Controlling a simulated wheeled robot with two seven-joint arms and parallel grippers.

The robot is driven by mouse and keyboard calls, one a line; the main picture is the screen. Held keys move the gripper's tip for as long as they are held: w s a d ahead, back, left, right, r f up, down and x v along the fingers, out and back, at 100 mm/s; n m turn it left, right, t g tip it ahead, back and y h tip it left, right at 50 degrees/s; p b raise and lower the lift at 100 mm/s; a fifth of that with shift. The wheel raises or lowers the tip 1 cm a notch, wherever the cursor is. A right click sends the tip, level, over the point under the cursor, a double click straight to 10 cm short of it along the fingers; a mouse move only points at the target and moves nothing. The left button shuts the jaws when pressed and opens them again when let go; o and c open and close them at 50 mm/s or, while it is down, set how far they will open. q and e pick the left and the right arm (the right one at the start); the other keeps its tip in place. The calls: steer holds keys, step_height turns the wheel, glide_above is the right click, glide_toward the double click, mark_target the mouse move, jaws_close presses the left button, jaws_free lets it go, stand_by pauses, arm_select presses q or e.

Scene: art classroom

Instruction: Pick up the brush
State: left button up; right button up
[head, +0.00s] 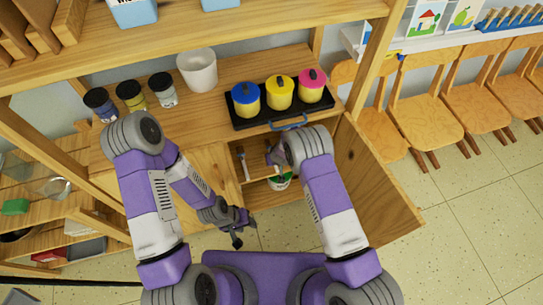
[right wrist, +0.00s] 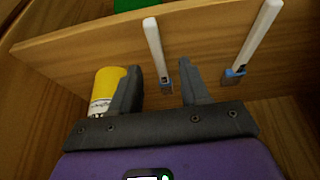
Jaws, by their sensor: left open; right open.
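Two brushes with white handles show in the right wrist view, a left one (right wrist: 155,48) and a right one (right wrist: 257,38), against a wooden panel with blue-grey parts at their lower ends. In the head view one brush (head: 243,163) shows inside the open cabinet. My right gripper (right wrist: 158,78) is open; the left brush appears between its fingers, but I cannot tell whether they touch it. In the head view the right gripper (head: 274,156) is at the cabinet opening, partly hidden by its wrist. My left gripper (head: 237,229) is open and empty, low before the cabinet.
A yellow container (right wrist: 105,90) stands close left of my right gripper. The open cabinet door (head: 375,195) is right of my right arm. A black tray (head: 240,121) with blue, yellow and pink pots sits on the cabinet top. Chairs (head: 425,115) stand at right.

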steer(key=b+x, duration=0.1)
steer(key=x, duration=0.2)
steer(key=shift+d+f, duration=0.1)
steer(key=shift+f, duration=0.25)
jaws_close()
steer(key=shift+r, duration=0.15)
